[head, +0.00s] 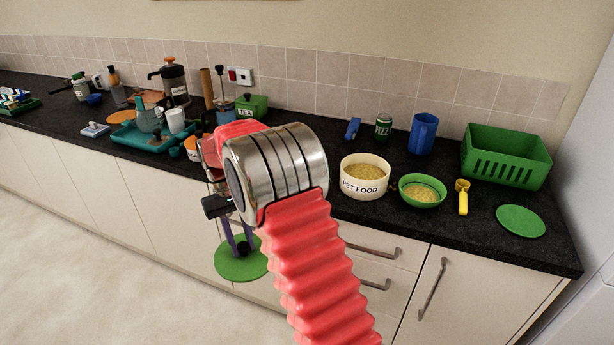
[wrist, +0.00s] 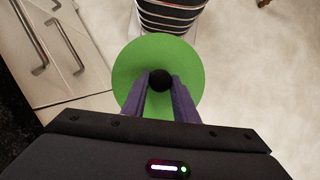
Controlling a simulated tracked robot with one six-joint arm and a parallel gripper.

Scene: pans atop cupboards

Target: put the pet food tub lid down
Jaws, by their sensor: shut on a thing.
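The pet food tub lid (head: 232,266) is a green disc with a black knob. My gripper (head: 240,247) is shut on the knob and holds the lid in front of the cupboard doors, below the counter top. The wrist view shows the lid (wrist: 185,65) over the floor, with my gripper's two purple fingers (wrist: 160,82) on either side of the black knob. The cream pet food tub (head: 364,180) stands open on the counter, full of yellowish food. A green disc without a visible knob (head: 520,221) lies flat at the counter's right end.
A green bowl of food (head: 421,192) and a yellow scoop (head: 462,198) stand right of the tub. A green basket (head: 506,155), blue jug (head: 423,133) and green can (head: 383,126) stand behind. A teal tray (head: 150,137) with crockery is at left. Bare counter shows around the green disc.

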